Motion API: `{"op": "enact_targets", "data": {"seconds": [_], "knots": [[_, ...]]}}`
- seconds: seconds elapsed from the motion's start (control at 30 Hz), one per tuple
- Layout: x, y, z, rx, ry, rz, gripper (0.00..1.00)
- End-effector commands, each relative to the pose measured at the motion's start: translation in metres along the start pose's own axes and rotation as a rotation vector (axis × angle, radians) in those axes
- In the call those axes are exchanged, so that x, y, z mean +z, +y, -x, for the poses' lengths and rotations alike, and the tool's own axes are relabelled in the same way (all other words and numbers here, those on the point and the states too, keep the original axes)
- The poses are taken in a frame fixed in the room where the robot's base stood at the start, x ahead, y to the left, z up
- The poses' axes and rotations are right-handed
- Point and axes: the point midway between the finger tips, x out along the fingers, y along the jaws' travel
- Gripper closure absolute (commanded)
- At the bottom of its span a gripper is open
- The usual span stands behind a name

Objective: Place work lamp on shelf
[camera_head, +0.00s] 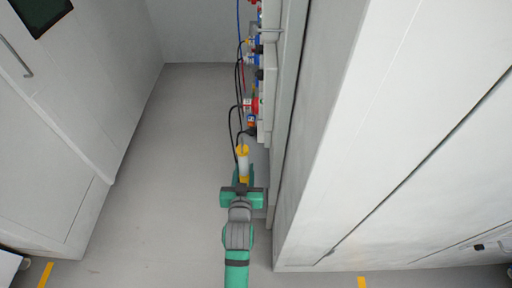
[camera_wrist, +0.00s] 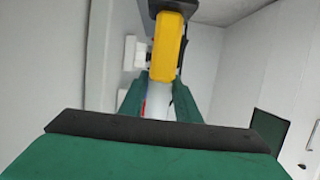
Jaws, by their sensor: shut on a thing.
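The work lamp (camera_head: 243,160) is a slim white body with yellow ends, seen in the head view at the end of my arm. The lamp's far end is partly hidden there. I cannot clearly tell which surface is the shelf; pale ledges seen edge-on lie beside and beyond the lamp.
A white wall unit (camera_head: 264,75) with colourful fittings and hanging black cables (camera_head: 237,82) runs beyond the lamp. A large white cabinet (camera_head: 350,150) stands close on the right. A white door (camera_head: 55,110) is on the left. The grey floor (camera_head: 165,190) between is clear.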

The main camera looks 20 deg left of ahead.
Motion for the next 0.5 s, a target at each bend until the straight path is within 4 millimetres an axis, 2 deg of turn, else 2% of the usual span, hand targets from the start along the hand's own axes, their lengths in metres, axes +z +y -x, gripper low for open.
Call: {"op": "enact_targets", "data": {"seconds": [0.03, 0.3, 0.5], "knots": [[0.000, 0.003, -0.012, 0.000, 0.003, 0.001, 1.00], [0.007, 0.019, -0.070, 0.001, 0.003, 0.002, 1.00], [0.032, 0.026, -0.104, 0.000, 0.000, 0.000, 1.00]]}}
